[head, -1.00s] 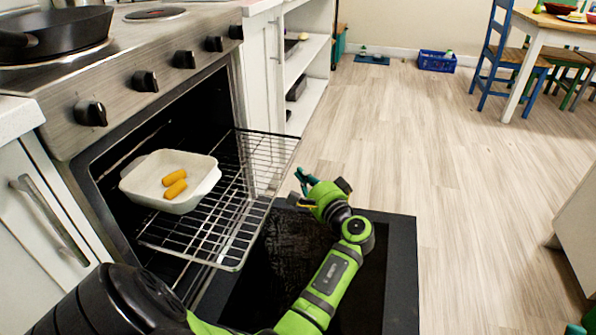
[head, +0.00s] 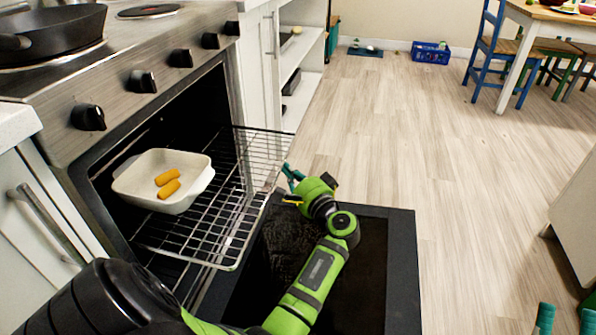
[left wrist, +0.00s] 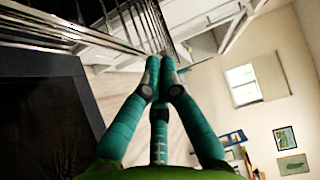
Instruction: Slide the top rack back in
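The top rack (head: 228,222) is a wire rack pulled out of the oven, over the lowered door. A white baking dish (head: 190,199) with two orange-yellow food sticks (head: 168,183) sits on it. My left gripper (head: 287,172) is at the outer side of the rack's front edge, very near it; contact is unclear. In the left wrist view its teal fingertips (left wrist: 163,68) converge and look shut, with no object visible between them. Rack wires (left wrist: 70,32) pass beside and beyond the tips. My right gripper (head: 566,318) shows at the bottom right, its two visible fingers apart.
The open oven door (head: 402,265) lies below the rack and my left arm. White cabinets (head: 258,70) stand beyond the oven. A frying pan (head: 55,35) is on the stove. A blue chair (head: 485,55) and a blue crate (head: 431,54) are far off.

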